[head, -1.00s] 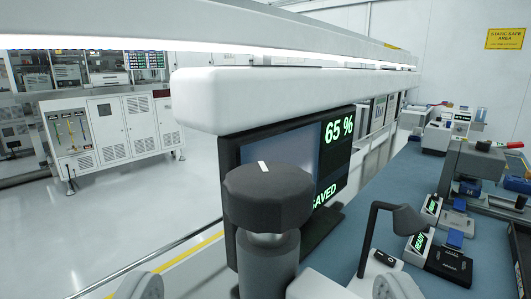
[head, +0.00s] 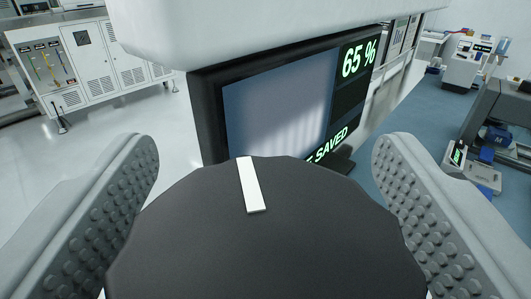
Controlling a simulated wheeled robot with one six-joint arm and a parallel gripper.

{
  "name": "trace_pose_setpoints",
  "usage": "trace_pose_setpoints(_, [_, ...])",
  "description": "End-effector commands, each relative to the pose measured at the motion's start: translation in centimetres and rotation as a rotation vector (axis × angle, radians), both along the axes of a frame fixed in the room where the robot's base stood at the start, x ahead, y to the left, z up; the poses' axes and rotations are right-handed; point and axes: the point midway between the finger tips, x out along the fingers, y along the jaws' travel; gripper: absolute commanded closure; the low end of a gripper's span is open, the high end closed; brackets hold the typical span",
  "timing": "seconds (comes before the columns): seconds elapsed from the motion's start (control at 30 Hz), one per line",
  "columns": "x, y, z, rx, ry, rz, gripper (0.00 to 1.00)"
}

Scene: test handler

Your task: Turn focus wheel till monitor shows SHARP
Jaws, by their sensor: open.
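The focus wheel (head: 265,245) is a large dark grey knob with a scalloped rim. It fills the bottom middle of the head view, and a white index mark (head: 251,184) on its top runs to the far edge. My gripper (head: 262,185) is open, with one studded grey finger on each side of the wheel. I cannot tell whether either finger touches the rim. The monitor (head: 275,105) stands behind the wheel. It shows "65 %" in green and, lower down, text ending in "SAVED", partly hidden by the wheel. No word SHARP is visible on it.
A white housing (head: 270,30) overhangs the monitor's top. White cabinets (head: 95,65) stand at the far left beyond open floor.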

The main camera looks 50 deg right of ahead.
Motion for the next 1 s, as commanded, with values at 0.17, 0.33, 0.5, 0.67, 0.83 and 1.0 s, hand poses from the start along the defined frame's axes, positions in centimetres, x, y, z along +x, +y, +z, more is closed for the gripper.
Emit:
trace_pose_setpoints(0.17, [0.0, 0.02, -0.02, 0.0, 0.0, 0.0, 0.29])
trace_pose_setpoints(0.33, [0.0, 0.04, -0.02, 0.0, 0.0, 0.0, 0.62])
trace_pose_setpoints(0.5, [0.0, 0.04, -0.04, 0.0, 0.0, -0.002, 0.7])
trace_pose_setpoints(0.67, [0.03, 0.07, -0.06, 0.001, 0.0, -0.025, 0.7])
trace_pose_setpoints(0.83, [0.01, -0.01, -0.17, 0.002, 0.001, -0.099, 0.7])
trace_pose_setpoints(1.0, [-0.13, -0.08, -0.17, 0.001, 0.002, -0.226, 0.7])
